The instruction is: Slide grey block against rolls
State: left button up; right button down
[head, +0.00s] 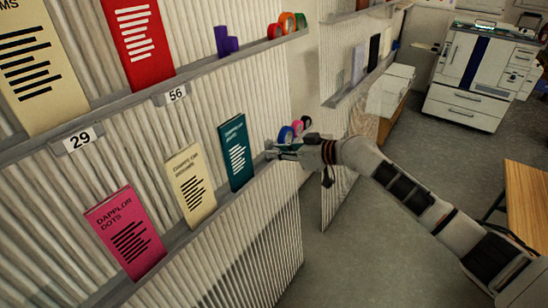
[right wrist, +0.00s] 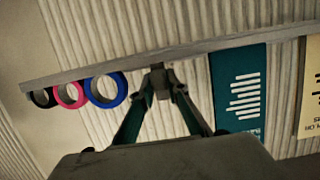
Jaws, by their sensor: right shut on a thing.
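Three tape rolls stand in a row at the far end of the lower ledge: a blue roll (head: 286,134), a pink roll (head: 297,127) and a black roll (head: 306,121). They also show in the right wrist view, the blue roll (right wrist: 105,88) being nearest my gripper. My right gripper (head: 270,152) is at the ledge between the teal booklet and the blue roll. A short gap separates the block from the blue roll. My left gripper is not in view.
The lower ledge (head: 180,243) also carries a teal booklet (head: 236,152), a cream booklet (head: 191,184) and a pink booklet (head: 126,232). An upper ledge (head: 215,56) holds purple blocks (head: 226,42) and more rolls. A second shelf panel and a printer (head: 478,75) stand behind.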

jog(key=c, duration=2.2)
grip_release()
jog(key=shift+c, duration=0.2)
jog(key=v, duration=1.2)
